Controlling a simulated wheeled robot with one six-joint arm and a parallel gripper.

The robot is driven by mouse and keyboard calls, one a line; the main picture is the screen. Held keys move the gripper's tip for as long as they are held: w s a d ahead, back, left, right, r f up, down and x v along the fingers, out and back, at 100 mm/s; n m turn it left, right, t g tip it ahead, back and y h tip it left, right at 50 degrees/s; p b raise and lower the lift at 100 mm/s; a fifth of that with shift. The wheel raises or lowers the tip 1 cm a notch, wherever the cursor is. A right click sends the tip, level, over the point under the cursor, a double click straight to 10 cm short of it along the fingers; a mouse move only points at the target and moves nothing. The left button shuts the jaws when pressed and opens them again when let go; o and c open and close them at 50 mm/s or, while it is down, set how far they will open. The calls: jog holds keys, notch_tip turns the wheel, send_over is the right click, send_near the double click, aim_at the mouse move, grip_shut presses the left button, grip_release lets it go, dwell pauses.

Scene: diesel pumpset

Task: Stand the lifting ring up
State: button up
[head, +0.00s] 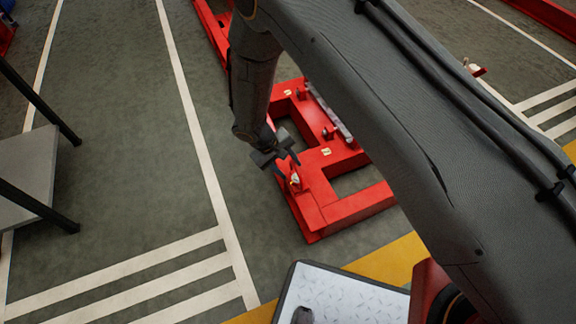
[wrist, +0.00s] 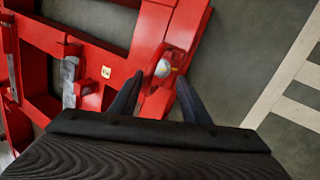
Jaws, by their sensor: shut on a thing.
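The lifting ring (wrist: 178,58) is a small red part with a silver, rounded piece (wrist: 163,69) beside it, at the edge of a red steel frame (wrist: 148,30). My gripper (wrist: 160,82) reaches over it in the wrist view, with one dark finger on each side, shut on it. Its lower part is hard to make out, and I cannot tell its exact tilt. In the head view my gripper (head: 288,165) is at the left side of the red frame (head: 312,222), by a small pale and red fitting (head: 295,181).
The frame has open rectangular gaps, a grey metal bar (head: 330,112) and small fittings. Grey floor with white lines lies clear to the left. A grey table (head: 25,180) with dark legs stands at far left. A pale plate (head: 340,298) is at the bottom.

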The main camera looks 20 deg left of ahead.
jog(key=shift+a+r, duration=0.1)
jog(key=p+v, duration=0.1)
jog(key=v, duration=0.6)
jog(key=shift+r+p, duration=0.3)
jog(key=shift+p, duration=0.05)
jog(key=shift+s, duration=0.1)
